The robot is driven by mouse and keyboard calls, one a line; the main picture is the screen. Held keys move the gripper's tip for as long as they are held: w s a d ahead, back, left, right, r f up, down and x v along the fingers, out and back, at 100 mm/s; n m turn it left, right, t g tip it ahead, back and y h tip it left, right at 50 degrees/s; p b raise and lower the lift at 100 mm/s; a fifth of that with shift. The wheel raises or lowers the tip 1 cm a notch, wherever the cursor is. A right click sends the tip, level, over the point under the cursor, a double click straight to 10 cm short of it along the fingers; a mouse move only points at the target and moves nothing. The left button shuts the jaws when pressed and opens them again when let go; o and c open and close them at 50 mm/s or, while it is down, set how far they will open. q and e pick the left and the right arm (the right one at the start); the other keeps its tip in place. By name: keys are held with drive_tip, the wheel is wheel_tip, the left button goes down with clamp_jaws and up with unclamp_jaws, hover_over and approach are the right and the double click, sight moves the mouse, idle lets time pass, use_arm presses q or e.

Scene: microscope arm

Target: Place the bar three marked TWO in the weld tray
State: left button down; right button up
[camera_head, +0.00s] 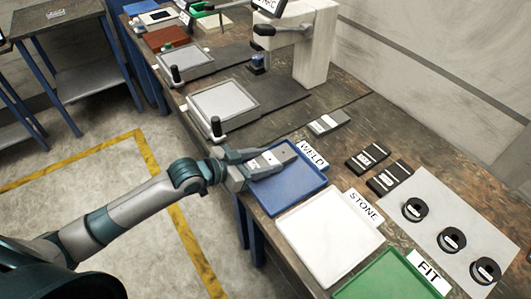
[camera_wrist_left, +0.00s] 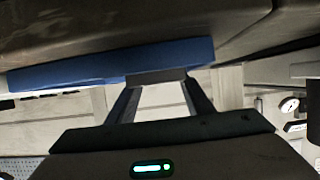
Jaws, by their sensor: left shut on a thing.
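In the left wrist view the grey end of the bar (camera_wrist_left: 157,77) shows between the fingers, close to the blue tray (camera_wrist_left: 110,65). I cannot tell whether the bar touches the tray floor. My right gripper is not in view.
A similar grey bar (camera_head: 328,122) and two black bars (camera_head: 367,157) (camera_head: 389,179) lie behind the trays. A white STONE tray (camera_head: 328,238) and a green FIT tray (camera_head: 385,282) stand to the right. Black rings (camera_head: 451,240) sit on a pale plate. A microscope stand (camera_head: 305,50) rises behind.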

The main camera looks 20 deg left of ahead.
use_arm(q)
drive_tip(key=shift+w+f, duration=0.1)
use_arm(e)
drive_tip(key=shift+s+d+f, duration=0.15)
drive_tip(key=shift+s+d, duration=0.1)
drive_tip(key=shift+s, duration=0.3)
use_arm(q)
drive_tip(key=shift+f, duration=0.1)
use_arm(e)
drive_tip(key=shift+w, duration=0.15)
use_arm(q)
drive_tip(key=c, duration=1.2)
unclamp_jaws()
drive_tip(key=shift+f, duration=0.25)
drive_tip(key=shift+o, duration=0.2)
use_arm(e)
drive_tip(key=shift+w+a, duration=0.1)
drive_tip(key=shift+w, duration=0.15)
use_arm(q)
drive_tip(key=shift+r, duration=0.15)
